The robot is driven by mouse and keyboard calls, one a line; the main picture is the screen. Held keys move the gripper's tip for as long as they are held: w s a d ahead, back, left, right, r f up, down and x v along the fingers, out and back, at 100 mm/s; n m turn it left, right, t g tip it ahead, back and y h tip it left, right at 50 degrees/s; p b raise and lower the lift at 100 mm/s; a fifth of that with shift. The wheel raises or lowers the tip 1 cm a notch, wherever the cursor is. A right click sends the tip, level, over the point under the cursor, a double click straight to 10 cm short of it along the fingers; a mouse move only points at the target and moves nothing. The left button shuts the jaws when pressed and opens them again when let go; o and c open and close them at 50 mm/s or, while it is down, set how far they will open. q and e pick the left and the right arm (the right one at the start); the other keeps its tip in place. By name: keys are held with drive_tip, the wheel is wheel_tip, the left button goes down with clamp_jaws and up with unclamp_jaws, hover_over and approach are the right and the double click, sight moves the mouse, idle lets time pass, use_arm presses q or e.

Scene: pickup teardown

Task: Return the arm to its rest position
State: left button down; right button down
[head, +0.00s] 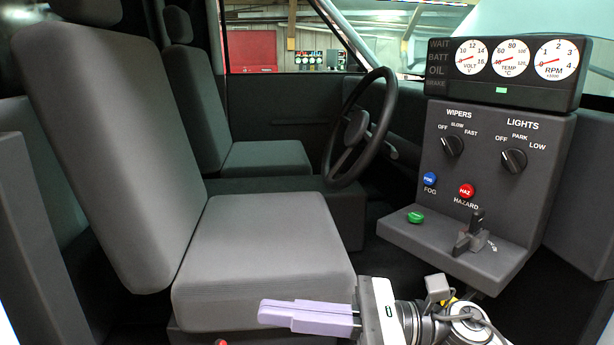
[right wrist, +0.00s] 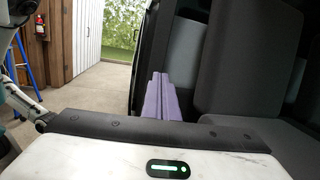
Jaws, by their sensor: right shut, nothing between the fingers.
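My right gripper (head: 308,316) has pale purple fingers, shut and empty. It lies level in front of the near seat cushion (head: 260,245) at the bottom middle of the head view, with its fingers pointing left. Its wrist and forearm come in from the lower right. In the right wrist view the purple fingers (right wrist: 160,98) show pressed together beyond the white gripper body, with the dark door opening and the grey seat (right wrist: 245,70) beyond and to the right. My left gripper is in neither view.
A control panel (head: 490,165) with wiper and light knobs, blue and red buttons and a lever (head: 470,235) stands to the right, under a gauge box (head: 508,70). The steering wheel (head: 355,130) is behind. Open floor (right wrist: 100,88) and a blue ladder (right wrist: 25,60) show outside the cab.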

drive_tip(key=w+d+f+m+t+h, duration=0.1)
drive_tip(key=w+d+f+m+t, duration=0.15)
drive_tip(key=m+t, duration=0.65)
drive_tip(key=w+d+f+m+t+h, duration=0.1)
drive_tip(key=w+d+f+m+t, duration=0.25)
drive_tip(key=m, duration=1.05)
drive_tip(key=s+d+f+m+t+h, duration=0.1)
drive_tip(key=s+d+f+m+h, duration=0.1)
drive_tip(key=d+f+m+h, duration=0.45)
drive_tip(key=s+d+f+m+t+h, duration=0.15)
drive_tip(key=f+m+h, duration=0.25)
drive_tip(key=f+m, duration=0.65)
drive_tip(key=s+d+f+m+g+h, duration=0.2)
drive_tip(key=s+f+m, duration=0.4)
drive_tip(key=s+f, duration=0.3)
drive_tip(key=s+d+f+m+g+h, duration=0.2)
drive_tip(key=s+f+m+g, duration=0.3)
drive_tip(key=s+f, duration=0.4)
drive_tip(key=shift+s+d+f+m, duration=0.35)
drive_tip(key=shift+d+f+m, duration=0.35)
drive_tip(key=shift+d+f, duration=0.2)
